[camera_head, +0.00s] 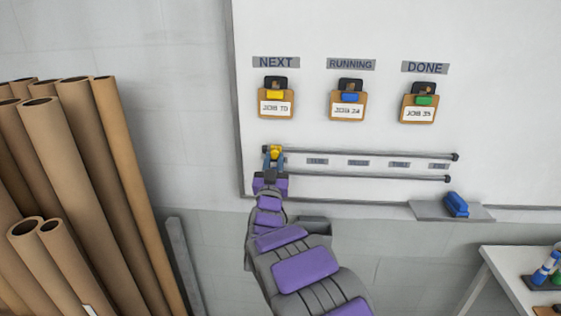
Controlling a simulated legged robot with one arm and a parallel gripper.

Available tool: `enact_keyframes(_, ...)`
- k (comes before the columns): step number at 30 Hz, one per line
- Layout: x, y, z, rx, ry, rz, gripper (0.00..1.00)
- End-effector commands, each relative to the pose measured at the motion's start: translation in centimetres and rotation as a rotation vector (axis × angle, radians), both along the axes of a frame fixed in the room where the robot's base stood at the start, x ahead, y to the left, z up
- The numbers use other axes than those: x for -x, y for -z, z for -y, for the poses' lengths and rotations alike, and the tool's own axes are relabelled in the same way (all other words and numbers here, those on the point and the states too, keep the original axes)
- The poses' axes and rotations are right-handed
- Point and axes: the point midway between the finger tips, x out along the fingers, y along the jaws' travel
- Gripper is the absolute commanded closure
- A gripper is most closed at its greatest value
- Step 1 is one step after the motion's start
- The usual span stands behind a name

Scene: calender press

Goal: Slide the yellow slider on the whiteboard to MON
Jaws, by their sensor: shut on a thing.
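The whiteboard (400,28) fills the upper right of the view. Two dark horizontal rails (360,154) run across its lower part, with small grey day labels (358,163) between them. The labels are too small to read surely. The yellow slider (274,152) sits at the left end of the upper rail. My gripper (273,158) reaches up from below and is shut on the yellow slider. My gripper and wrist cover the left part of the rails, so any label there is hidden.
Clipboards under NEXT (275,108), RUNNING (347,107) and DONE (420,108) hang above the rails. A small ledge (425,211) holds a blue eraser (456,204) at lower right. Cardboard tubes (75,170) stand at left. A white table (505,262) stands at lower right.

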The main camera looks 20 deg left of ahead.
Motion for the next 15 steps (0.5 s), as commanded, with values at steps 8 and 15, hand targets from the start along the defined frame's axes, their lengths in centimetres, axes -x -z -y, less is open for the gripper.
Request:
enact_keyframes(8,0.41,-0.34,-0.85,0.006,-0.018,0.009,0.67)
enact_keyframes(15,0.33,-0.23,-0.67,0.006,-0.015,0.007,0.45)
